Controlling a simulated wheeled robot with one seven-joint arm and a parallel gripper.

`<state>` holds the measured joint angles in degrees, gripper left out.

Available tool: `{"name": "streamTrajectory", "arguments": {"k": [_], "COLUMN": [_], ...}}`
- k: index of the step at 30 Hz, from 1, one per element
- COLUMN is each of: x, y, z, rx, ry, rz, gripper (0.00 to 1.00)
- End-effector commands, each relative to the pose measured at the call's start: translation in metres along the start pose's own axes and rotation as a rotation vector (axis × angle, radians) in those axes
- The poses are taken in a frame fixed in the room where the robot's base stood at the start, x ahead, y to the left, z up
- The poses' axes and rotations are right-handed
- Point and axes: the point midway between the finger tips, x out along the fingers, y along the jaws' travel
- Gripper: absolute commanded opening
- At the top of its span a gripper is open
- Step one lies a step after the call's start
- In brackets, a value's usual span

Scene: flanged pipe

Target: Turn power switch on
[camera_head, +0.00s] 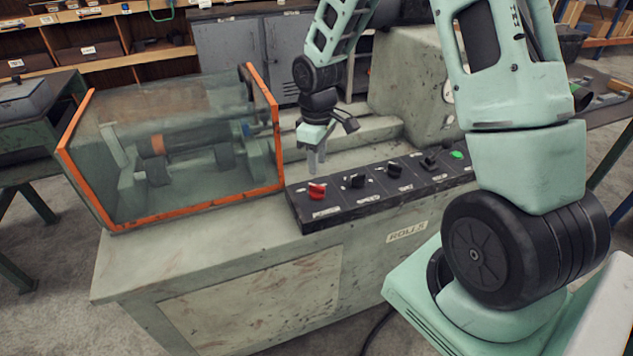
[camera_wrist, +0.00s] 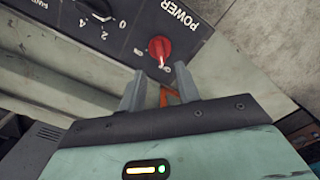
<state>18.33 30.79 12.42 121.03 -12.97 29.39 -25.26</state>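The power switch is a red rotary knob (camera_head: 317,191) at the left end of the black control panel (camera_head: 345,211) on the machine. In the wrist view the red knob (camera_wrist: 160,48) sits beside the printed word POWER, just beyond my fingertips. My gripper (camera_head: 316,166) hangs above and behind the knob, fingers pointing down. In the wrist view its two fingers (camera_wrist: 158,82) are apart with a gap between them, and nothing is held. The fingers do not appear to touch the knob. The knob's exact setting is hard to read.
Black knobs (camera_head: 356,181) and a green button (camera_head: 457,155) line the panel to the right. A clear guard with an orange frame (camera_head: 277,125) encloses the machine part at left, close to my gripper. Shelves (camera_head: 100,50) stand behind.

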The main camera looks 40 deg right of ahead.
Motion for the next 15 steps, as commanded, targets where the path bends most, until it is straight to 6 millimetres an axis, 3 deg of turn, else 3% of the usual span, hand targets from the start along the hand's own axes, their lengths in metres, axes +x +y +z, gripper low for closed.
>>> {"name": "streamTrajectory", "arguments": {"k": [6,15], "x": [0.044,0.072], "y": [-0.002,-0.001], "z": [0.001,0.000], "rx": [0.000,-0.001], "ry": [-0.004,0.000], "rz": [-0.004,0.000], "gripper": [0.33,0.33]}}
